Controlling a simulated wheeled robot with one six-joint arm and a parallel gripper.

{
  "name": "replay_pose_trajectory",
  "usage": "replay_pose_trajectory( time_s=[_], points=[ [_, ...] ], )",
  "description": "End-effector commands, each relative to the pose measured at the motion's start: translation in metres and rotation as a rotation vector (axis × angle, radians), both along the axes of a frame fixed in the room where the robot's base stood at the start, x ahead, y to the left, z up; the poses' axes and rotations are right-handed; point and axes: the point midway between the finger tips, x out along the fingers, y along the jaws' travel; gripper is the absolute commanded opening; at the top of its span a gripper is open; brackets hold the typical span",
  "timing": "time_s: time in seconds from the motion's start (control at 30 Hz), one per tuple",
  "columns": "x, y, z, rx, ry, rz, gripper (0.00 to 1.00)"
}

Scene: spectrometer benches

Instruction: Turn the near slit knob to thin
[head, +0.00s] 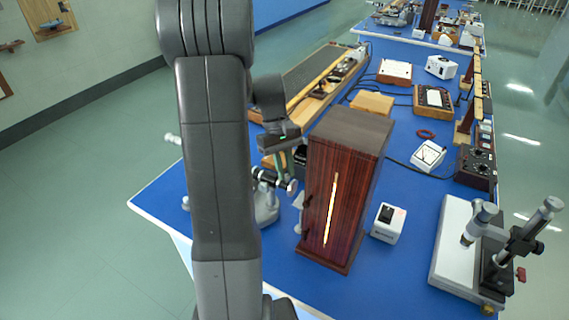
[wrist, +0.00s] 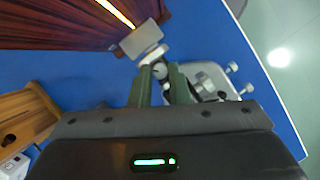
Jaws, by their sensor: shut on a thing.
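My gripper (wrist: 161,76) points down at the near spectrometer. Its two green fingers are shut on a small metal part, seemingly the near slit knob (wrist: 159,70), mostly hidden between the fingertips. A pale slit plate (wrist: 141,38) is just beyond it, facing the lit box. The spectrometer's grey base (wrist: 215,79) shows to the right of the fingers. In the head view my gripper (head: 281,168) is over the spectrometer (head: 267,207), and my arm covers part of it. The knob's setting cannot be read.
A tall dark-red wooden box (head: 351,140) with a glowing vertical slit stands close right of my gripper. A small white device (head: 388,222) and a metal stand on a white base (head: 450,250) are farther right. The blue bench's (head: 155,198) edge is near on the left.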

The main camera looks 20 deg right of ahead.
Motion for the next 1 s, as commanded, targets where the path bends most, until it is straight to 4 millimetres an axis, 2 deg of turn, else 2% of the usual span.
replay_pose_trajectory(
  time_s=[0.4, 0.97, 1.0],
  points=[
    [0.0007, -0.0023, 0.0011, -0.001, -0.003, -0.188, 0.00],
    [0.0009, -0.0025, 0.0008, -0.002, -0.004, -0.212, 0.00],
    [0.0009, -0.0025, 0.0008, -0.002, -0.004, -0.211, 0.24]
  ],
)
